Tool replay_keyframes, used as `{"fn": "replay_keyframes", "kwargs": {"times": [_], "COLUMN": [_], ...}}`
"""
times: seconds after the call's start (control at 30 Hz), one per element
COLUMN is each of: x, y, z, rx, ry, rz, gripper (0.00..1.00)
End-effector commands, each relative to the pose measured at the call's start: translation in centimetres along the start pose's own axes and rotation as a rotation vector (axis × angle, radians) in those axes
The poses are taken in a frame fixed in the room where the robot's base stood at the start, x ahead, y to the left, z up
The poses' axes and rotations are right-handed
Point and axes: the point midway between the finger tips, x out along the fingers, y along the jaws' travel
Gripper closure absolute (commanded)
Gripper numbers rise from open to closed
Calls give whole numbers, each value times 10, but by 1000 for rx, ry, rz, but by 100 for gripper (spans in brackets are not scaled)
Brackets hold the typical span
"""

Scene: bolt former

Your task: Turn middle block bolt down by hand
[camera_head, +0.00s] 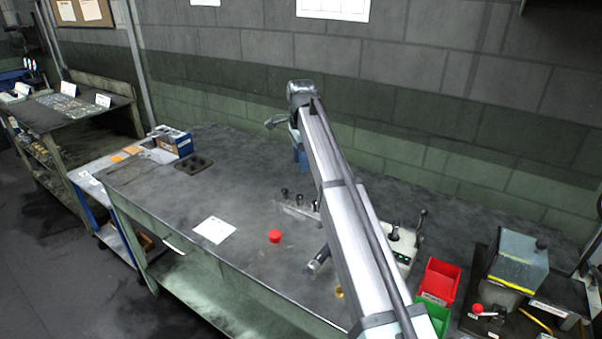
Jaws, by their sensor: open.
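A low metal strip of blocks (298,211) lies on the workbench just left of my arm. Three dark bolts stand upright in a row on it. The middle bolt (299,199) is between the left bolt (284,194) and the right bolt (315,205), which is close to the arm's edge. The bolts are too small to tell how far down each sits. My arm crosses the picture from the lower right to the upper middle. I cannot make out my gripper or its fingertips.
A red round cap (275,237) and a white sheet (213,230) lie in front. A metal cylinder (318,259) lies beside my arm. Red bin (438,281), green bin (437,317) and a lever machine (402,246) stand right. The bench left of the bolts is mostly clear.

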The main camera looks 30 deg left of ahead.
Motion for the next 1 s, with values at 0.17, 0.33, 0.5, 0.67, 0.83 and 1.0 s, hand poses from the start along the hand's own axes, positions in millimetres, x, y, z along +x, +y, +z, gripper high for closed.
{"fn": "replay_keyframes", "kwargs": {"times": [0.17, 0.33, 0.5, 0.67, 0.83, 1.0], "x": [-17, -23, -23, -23, -22, -8], "y": [-1, 0, 0, 0, 0, -7], "z": [0, 0, 0, 0, 0, 22], "rx": [0, 0, 0, 0, 0, -49], "ry": [0, 0, 0, 0, 0, 7], "rz": [0, 0, 0, 0, 0, -40], "gripper": [49, 49, 49, 49, 49, 49]}}
